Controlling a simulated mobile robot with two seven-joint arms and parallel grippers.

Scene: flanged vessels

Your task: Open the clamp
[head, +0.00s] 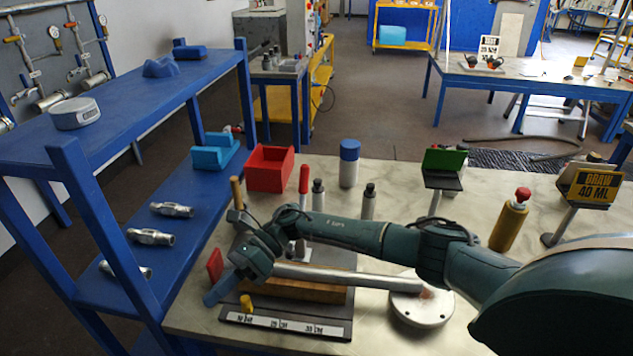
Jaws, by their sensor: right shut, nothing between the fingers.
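What looks like the clamp is a metal fitting with an upright red handle (303,181). It stands at the back of a dark fixture plate (338,326); my right forearm hides most of its body. My right arm reaches across from the right. Its gripper (214,295) is shut and empty, pointing down-left beside the left end of a wooden block (310,290) on the plate. The gripper is apart from the red handle, to its lower left. A small red piece (215,265) shows just behind the fingers; I cannot tell what it belongs to. My left gripper is not in view.
A silver bar (345,279) runs right to a round metal flange (421,308). A red bin (269,170), a blue-capped cylinder (349,165) and small bottles stand behind my arm. A yellow cylinder (508,224) stands at right. A blue shelf (165,207) borders the bench's left side.

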